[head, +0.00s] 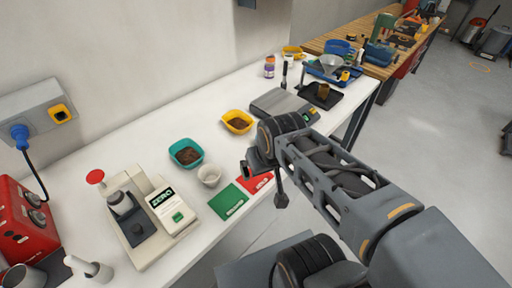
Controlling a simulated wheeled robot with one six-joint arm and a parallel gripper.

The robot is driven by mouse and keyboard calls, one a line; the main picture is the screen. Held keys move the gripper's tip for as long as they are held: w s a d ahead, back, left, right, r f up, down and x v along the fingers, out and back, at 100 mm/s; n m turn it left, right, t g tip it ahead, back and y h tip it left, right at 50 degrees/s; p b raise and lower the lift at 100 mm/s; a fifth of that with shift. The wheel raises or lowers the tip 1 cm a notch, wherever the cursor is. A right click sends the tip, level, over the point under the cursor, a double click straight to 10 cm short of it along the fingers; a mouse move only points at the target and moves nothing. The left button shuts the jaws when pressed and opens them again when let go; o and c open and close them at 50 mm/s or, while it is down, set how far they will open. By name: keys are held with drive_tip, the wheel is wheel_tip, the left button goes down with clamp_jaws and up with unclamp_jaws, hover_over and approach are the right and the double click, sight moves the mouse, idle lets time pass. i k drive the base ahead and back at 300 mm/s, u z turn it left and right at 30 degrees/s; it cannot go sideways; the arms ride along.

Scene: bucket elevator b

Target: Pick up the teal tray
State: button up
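The teal tray (190,166) is a small open dish on the white table, near the middle of the head view. Dark brown material lies in it. My gripper (265,178) is at the end of my arm, to the right of the tray and apart from it, near the table's front edge. Its fingers are small and partly hidden by the wrist, so I cannot tell whether they are open or shut. I see nothing held in it.
A yellow tray (238,122) is to the right, a white measuring device (150,215) to the left. Green (228,202) and red (256,182) cards lie near the front edge. The wall is behind.

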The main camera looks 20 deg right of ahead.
sight(186, 151)
drive_tip(key=u, duration=3)
drive_tip(key=k, duration=0.65)
drive_tip(key=z, duration=1.3)
drive_tip(key=i, duration=0.5)
